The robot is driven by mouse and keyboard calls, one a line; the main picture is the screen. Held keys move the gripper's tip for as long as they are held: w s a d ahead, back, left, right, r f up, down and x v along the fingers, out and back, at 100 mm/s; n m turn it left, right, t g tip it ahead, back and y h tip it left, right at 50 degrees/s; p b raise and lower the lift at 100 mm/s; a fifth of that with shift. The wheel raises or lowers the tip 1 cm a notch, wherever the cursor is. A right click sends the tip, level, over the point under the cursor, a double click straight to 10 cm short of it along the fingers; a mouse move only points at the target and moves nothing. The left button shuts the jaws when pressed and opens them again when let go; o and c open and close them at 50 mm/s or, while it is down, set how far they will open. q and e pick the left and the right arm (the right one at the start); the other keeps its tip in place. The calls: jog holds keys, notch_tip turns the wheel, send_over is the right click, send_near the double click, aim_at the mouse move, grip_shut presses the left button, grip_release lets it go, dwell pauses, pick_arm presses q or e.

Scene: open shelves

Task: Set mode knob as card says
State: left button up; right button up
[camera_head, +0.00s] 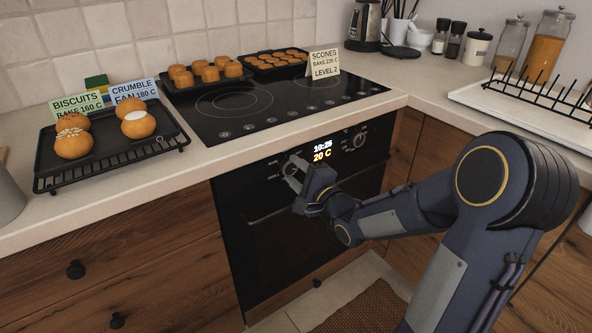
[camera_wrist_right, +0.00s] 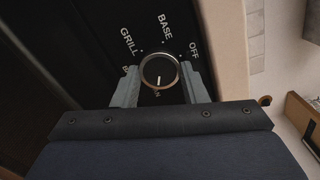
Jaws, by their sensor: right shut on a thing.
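The mode knob (camera_wrist_right: 160,70) is round and dark with a pale metal rim. Around it I read OFF, BASE and GRILL; a label starting with B and one ending in N are partly hidden. Its white mark points down in the wrist view, toward the label ending in N. My right gripper (camera_head: 292,168) is shut on the knob at the left of the oven panel (camera_head: 335,152), one finger on each side in the wrist view (camera_wrist_right: 160,84). Cards read BISCUITS BAKE 160 C (camera_head: 77,104), CRUMBLE FAN 180 C (camera_head: 133,91) and SCONES BAKE 220 C LEVEL 2 (camera_head: 324,63). My left gripper is out of view.
The oven display (camera_head: 322,152) reads 20 C under a clock. A second knob (camera_head: 359,138) is right of it. The oven door handle (camera_head: 268,215) runs below the panel. Trays of baked goods stand on the counter and hob (camera_head: 290,104). A dish rack (camera_head: 540,97) is at right.

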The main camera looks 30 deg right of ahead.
jog(key=shift+f, duration=0.1)
dwell(0.4)
jog(key=o, duration=1)
jog(key=s, duration=0.5)
jog(key=s+p, duration=0.1)
jog(key=s, duration=0.2)
jog(key=shift+d, duration=0.3)
jog(key=shift+w, duration=0.1)
